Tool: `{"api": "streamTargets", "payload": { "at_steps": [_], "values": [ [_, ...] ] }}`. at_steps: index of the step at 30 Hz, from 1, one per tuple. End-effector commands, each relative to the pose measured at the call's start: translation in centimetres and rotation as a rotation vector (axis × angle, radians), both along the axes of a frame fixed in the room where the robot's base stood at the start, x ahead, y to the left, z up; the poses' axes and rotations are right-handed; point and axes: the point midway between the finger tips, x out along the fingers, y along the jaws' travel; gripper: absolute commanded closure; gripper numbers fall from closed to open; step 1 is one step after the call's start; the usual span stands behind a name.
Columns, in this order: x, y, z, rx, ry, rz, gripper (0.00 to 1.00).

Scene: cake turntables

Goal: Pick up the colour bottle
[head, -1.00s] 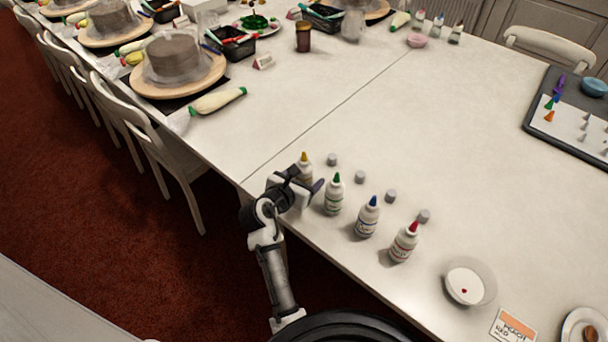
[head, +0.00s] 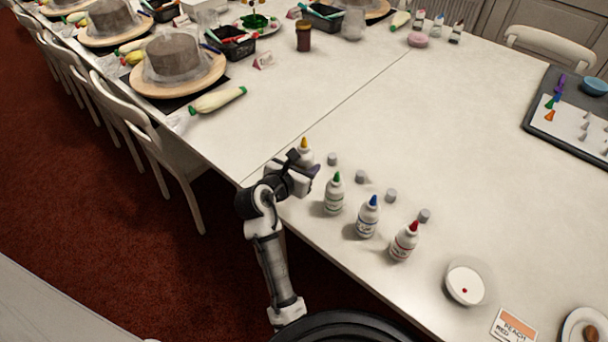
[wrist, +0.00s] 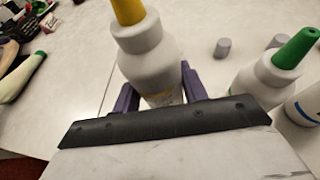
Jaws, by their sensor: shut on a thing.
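The colour bottle with the yellow tip (head: 305,156) is white and upright, at the left end of the row near the table's front edge. My gripper (head: 304,170) is shut on it. In the wrist view the purple fingers stand on both sides of the yellow-tipped bottle (wrist: 148,50), around its body; its lower part is hidden behind my gripper. Other white bottles stand to the right: green-tipped (head: 334,196), blue-tipped (head: 367,218) and red-tipped (head: 404,243). The green-tipped bottle also shows in the wrist view (wrist: 262,82), apart from my fingers.
Several small grey caps (head: 361,177) lie behind the bottles. A piping bag (head: 218,100) lies at the left. The table's middle is clear.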

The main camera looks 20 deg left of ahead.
Motion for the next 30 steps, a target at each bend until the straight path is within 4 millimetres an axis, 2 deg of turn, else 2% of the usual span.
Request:
{"api": "streamTargets", "payload": {
  "at_steps": [1, 9, 15, 16, 17, 19, 30],
  "values": [
    [0.1, 0.0, 1.6, 0.006, -0.008, -0.001, 0.67],
    [0.1, 0.0, 9.7, 0.005, -0.008, 0.000, 0.67],
    [0.0, 0.0, 13.6, 0.003, -0.005, -0.001, 0.67],
    [0.0, 0.0, 14.0, 0.002, -0.004, 0.000, 0.67],
    [0.0, 0.0, 14.3, 0.002, -0.003, 0.000, 0.59],
    [0.0, 0.0, 14.9, 0.001, -0.002, -0.001, 0.66],
    [0.0, 0.0, 15.5, 0.000, 0.000, 0.000, 0.66]
  ]
}}
